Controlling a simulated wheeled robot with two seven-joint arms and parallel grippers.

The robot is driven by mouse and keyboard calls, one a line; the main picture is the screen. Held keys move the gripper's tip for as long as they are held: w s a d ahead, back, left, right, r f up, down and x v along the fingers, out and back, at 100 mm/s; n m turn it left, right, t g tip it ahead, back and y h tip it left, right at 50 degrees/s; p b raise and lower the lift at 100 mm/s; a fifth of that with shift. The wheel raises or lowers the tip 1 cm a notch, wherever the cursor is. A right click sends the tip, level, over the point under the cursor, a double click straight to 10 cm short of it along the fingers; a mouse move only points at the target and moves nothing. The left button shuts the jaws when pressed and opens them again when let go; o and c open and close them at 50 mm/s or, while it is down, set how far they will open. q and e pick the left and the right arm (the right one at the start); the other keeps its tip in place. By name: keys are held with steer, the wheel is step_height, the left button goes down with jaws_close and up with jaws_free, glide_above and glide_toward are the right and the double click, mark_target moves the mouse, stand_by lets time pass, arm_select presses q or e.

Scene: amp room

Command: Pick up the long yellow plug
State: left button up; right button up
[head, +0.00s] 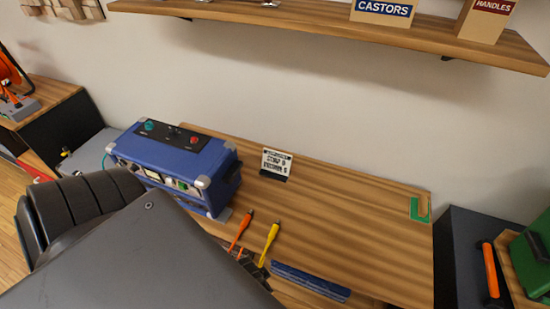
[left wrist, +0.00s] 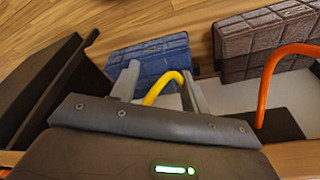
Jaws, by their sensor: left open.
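The long yellow plug (head: 268,243) stands out at the wooden table's front part in the head view, leaning, beside a similar orange plug (head: 240,230). In the left wrist view, a curved yellow piece (left wrist: 163,86) shows between the two fingers of my left gripper (left wrist: 160,75). The fingers are apart; I cannot tell whether either touches it. My right gripper is in neither view.
A blue amplifier box (head: 180,160) stands left of the plugs on the table (head: 350,215). A small sign (head: 276,162) stands behind them. A blue block (head: 310,281) lies right of them. An orange cable (left wrist: 270,80) arches at the right in the wrist view. The table's right side is mostly clear.

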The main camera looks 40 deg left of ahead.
arm_select(q)
steer(key=w+d+r+m+t+p, duration=0.1)
steer(key=w+d+r+p, duration=0.15)
steer(key=r, duration=0.75)
steer(key=w+d+r+m+t+p, duration=0.1)
steer(key=w+r+m+p, duration=0.15)
steer(key=r, duration=0.85)
steer(key=w+d+r+m+t+h, duration=0.1)
steer(key=w+d+r+m+h, duration=0.15)
steer(key=w+d+m, duration=0.3)
steer(key=m+g+y+p, duration=0.3)
steer(key=m+g, duration=0.3)
steer(key=m, duration=1.5)
glide_above(274, 229)
steer(key=f+b, duration=0.1)
steer(key=f, duration=0.1)
steer(key=f+b, duration=0.1)
steer(key=f, duration=0.1)
steer(key=f+b, duration=0.1)
steer(key=f, duration=0.1)
steer(key=shift+d+f, duration=0.1)
steer(key=shift+d, duration=0.15)
steer(key=shift+f, duration=0.4)
step_height(274, 229, down, 4)
steer(key=shift+s+a+f, duration=0.1)
steer(key=shift+a+f, duration=0.05)
steer(key=shift+f, duration=0.1)
jaws_close()
